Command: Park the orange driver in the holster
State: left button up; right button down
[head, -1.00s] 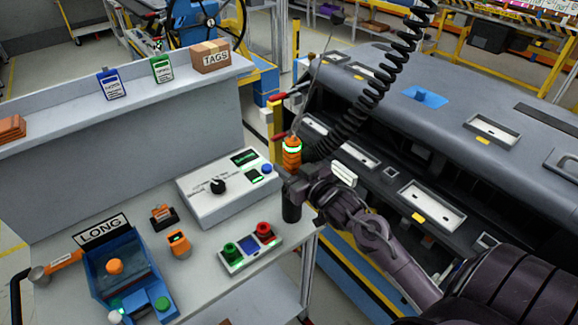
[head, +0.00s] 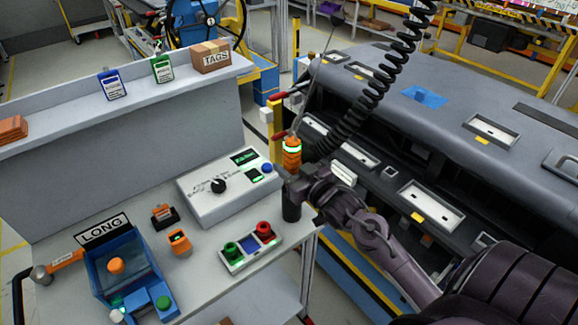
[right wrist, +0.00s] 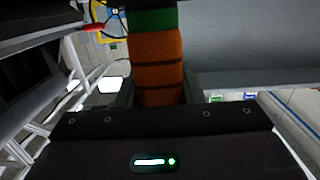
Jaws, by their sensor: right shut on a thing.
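The orange driver (head: 292,158) is upright at the right edge of the worktable in the head view, with a bright green ring near its top and a coiled black cable above. My right gripper (head: 292,183) is shut around it. In the right wrist view the driver's orange grip (right wrist: 158,62) with dark bands and a green band stands between the fingers. Directly below the gripper, a black cylinder (head: 291,210), apparently the holster, stands at the table edge. My gripper hides where driver and cylinder meet, so I cannot tell how deep the driver sits. My left gripper is not in view.
A white control box (head: 222,190) with a black knob is left of the gripper. A green-and-red button panel (head: 249,247) lies in front. A blue bin (head: 120,262) marked LONG is at lower left. The large grey dashboard (head: 450,100) fills the right.

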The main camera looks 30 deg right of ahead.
jog(key=shift+f, duration=0.15)
jog(key=c, duration=0.9)
grip_release()
jog(key=shift+f, duration=0.1)
jog(key=s+b, duration=0.2)
jog(key=s, duration=0.5)
jog(key=shift+s+d+r, duration=0.2)
jog(key=shift+s+r, duration=0.15)
jog(key=shift+r, duration=0.1)
